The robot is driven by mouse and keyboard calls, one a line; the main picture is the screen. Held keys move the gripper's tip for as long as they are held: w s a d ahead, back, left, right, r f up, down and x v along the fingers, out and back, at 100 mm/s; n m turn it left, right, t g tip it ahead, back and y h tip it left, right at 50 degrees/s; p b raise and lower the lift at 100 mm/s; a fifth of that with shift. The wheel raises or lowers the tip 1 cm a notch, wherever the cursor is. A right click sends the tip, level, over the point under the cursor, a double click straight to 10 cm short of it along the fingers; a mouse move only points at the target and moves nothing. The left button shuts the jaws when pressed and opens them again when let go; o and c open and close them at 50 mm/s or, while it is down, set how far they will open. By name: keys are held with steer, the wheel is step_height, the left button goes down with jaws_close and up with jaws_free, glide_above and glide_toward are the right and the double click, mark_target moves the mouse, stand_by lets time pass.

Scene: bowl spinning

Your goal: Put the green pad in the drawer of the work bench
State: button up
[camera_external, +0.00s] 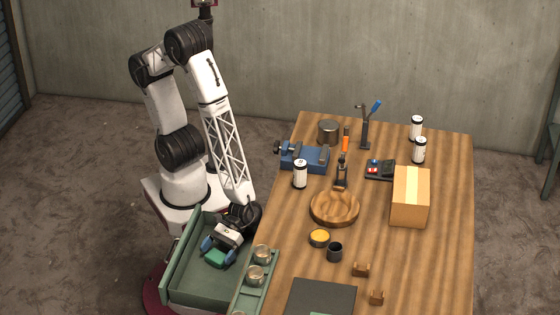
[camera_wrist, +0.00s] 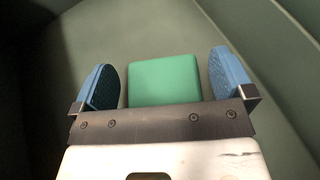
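The green pad (camera_external: 216,258) lies inside the open green drawer (camera_external: 185,283) at the left side of the work bench (camera_external: 440,215). My gripper (camera_external: 220,249) reaches down into the drawer, over the pad. In the wrist view, the pad (camera_wrist: 165,80) appears as a bright green block between the blue fingertips of my gripper (camera_wrist: 162,65). The fingers are spread, with a gap on each side of the pad. Part of the pad is hidden behind the gripper. I cannot tell whether it rests fully on the drawer floor (camera_wrist: 165,30).
Glass jars (camera_external: 256,275) stand along the drawer's right side. On the bench are a blue vise (camera_external: 305,158), a round wooden board (camera_external: 335,208), a cardboard box (camera_external: 410,197), a yellow tin (camera_external: 319,238), a dark cup (camera_external: 335,252) and a dark mat (camera_external: 320,298).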

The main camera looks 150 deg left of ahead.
steer(key=shift+s+d+f, duration=0.1)
steer(key=shift+s+f, duration=0.25)
steer(key=shift+f, duration=0.05)
steer(key=shift+r, duration=0.7)
steer(key=shift+w+v, duration=0.15)
steer(key=shift+v, duration=1.1)
steer(key=shift+w+v, duration=0.1)
steer(key=shift+v, duration=1.15)
step_height(320, 180, up, 7)
steer(key=shift+r, duration=0.2)
steer(key=shift+r, duration=0.1)
